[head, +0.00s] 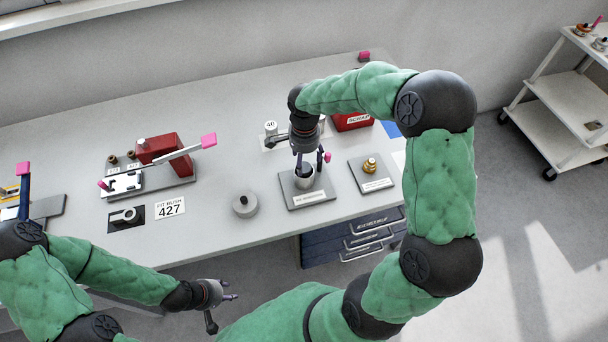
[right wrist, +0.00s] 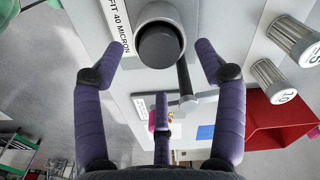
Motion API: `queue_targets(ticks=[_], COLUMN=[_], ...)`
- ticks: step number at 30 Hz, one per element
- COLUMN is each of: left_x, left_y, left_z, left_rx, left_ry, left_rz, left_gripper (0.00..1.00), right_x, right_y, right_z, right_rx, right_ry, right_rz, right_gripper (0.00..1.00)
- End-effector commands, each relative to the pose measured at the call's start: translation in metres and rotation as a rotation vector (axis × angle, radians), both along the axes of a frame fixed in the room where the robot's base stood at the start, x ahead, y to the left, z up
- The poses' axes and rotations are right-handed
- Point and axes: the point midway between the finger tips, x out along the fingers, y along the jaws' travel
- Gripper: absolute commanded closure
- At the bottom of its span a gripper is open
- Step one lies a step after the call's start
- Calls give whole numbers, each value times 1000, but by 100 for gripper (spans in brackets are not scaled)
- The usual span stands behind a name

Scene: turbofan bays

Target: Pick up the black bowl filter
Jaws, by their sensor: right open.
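The black bowl filter (right wrist: 158,45) shows in the right wrist view as a dark round top inside a light grey cylindrical rim. In the head view the bowl (head: 304,178) stands upright on a grey plate (head: 318,199), partly hidden by my right gripper. My right gripper (head: 308,160) is open and points down above it. In the right wrist view its fingers (right wrist: 156,62) are spread on both sides of the bowl, with visible gaps and no clear contact. My left gripper (head: 221,307) is empty, with fingers spread, low in front of the bench.
A pink-tipped lever (head: 327,156) stands close beside the bowl. A plate with a brass fitting (head: 370,165) lies right, a grey round part (head: 245,205) left. A red press (head: 165,148) stands farther left.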

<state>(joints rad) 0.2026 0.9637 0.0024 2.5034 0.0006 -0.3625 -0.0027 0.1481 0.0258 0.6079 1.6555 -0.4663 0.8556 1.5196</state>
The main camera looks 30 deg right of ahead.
Motion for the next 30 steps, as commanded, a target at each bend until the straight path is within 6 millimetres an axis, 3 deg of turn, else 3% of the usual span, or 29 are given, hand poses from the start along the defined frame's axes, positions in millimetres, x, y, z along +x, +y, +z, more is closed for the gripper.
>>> queue_targets(ticks=[4,12,14,20,30], left_x=[0,0,0,0,0], left_y=[0,0,0,0,0], left_z=[-5,-4,-4,-4,-4], left_rx=[0,0,0,0,0], left_ry=[0,0,0,0,0], left_rz=[0,0,0,0,0], left_gripper=[60,60,60,60,60], right_x=[-1,0,0,0,0], right_y=[1,1,1,1,1], right_z=[-22,-25,-25,-25,-21], right_rx=[1,0,0,0,-1], right_ry=[2,-1,-1,-1,-2], right_rz=[0,0,0,0,0], right_gripper=[29,29,43,99,100])
